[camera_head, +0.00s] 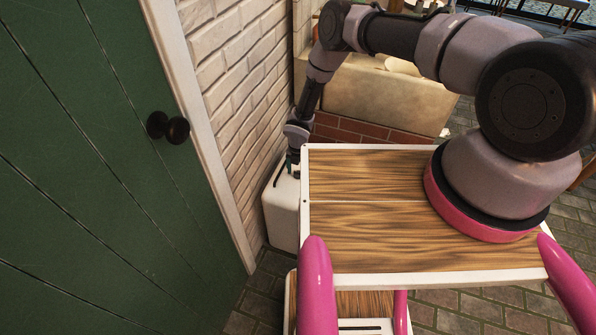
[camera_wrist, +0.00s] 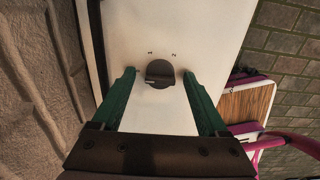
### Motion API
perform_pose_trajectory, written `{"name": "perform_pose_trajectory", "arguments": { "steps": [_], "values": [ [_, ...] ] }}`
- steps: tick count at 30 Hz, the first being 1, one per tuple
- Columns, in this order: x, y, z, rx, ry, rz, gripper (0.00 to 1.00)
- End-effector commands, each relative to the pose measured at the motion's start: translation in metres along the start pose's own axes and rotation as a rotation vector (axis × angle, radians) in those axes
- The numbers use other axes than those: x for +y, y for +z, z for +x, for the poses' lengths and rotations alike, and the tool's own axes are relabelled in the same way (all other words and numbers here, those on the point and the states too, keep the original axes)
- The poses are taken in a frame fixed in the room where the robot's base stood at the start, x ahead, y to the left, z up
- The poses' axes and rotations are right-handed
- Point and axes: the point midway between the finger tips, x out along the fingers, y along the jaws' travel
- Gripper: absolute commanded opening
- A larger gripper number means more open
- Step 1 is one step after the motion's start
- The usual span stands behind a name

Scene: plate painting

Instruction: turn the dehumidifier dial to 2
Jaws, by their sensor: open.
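The dehumidifier (camera_head: 281,215) is a white box standing against the brick wall, left of my wooden-topped base in the head view. Its white top fills the middle of the wrist view (camera_wrist: 205,38). My gripper (camera_wrist: 158,76) is open, with one green finger on each side of the dial and a gap on both sides. In the head view my gripper (camera_head: 290,170) is small and dark over the dehumidifier, and the dial is hidden.
A green door (camera_head: 80,150) with a dark knob (camera_head: 168,127) stands at the left. A whitewashed brick wall (camera_head: 235,80) runs close behind the dehumidifier. A beige stone block (camera_head: 370,100) on red bricks lies beyond. Paving (camera_head: 470,305) is open at lower right.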

Motion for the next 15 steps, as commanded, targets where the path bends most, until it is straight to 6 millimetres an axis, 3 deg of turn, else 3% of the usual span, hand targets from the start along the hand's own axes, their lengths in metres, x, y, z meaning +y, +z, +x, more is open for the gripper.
{"name": "perform_pose_trajectory", "arguments": {
  "steps": [2,8,15],
  "values": [
    [0.0,0.0001,-0.0002,0.0,0.0,0.0,0.77],
    [0.0,0.0002,-0.0004,0.0,0.0,0.0,0.0],
    [0.0001,0.0002,-0.0005,0.0,0.0,0.014,0.0]
  ]
}}
